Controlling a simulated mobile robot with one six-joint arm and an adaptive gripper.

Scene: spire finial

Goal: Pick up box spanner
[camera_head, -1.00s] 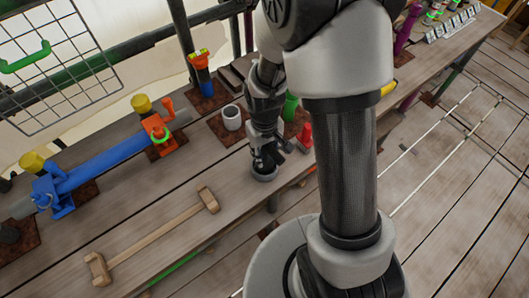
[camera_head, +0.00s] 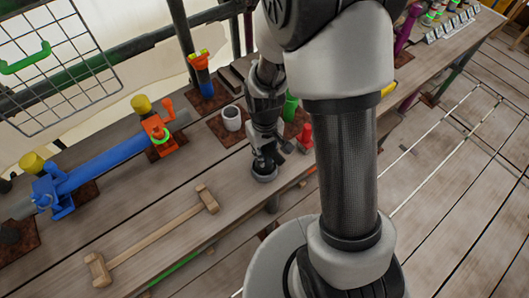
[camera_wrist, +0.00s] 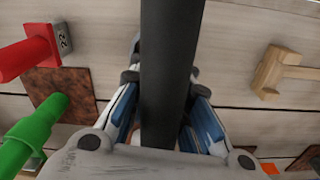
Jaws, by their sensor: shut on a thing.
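A dark grey tube, which looks like the box spanner (camera_wrist: 172,50), runs through the middle of the wrist view. My gripper (camera_wrist: 164,82) is shut on it, with one finger against each side. In the head view my gripper (camera_head: 266,158) is at the front of the bench, left of the red piece. A dark round end with a pale rim (camera_head: 264,174) shows just below the fingers there. Most of the tube is hidden by my gripper in the head view, and I cannot tell whether its end touches the bench.
A red piece (camera_head: 305,134) and a green piece (camera_head: 290,107) stand close by on the right. A white cup-like piece (camera_head: 231,118) stands behind. A blue tube in clamps (camera_head: 105,165) lies further back.

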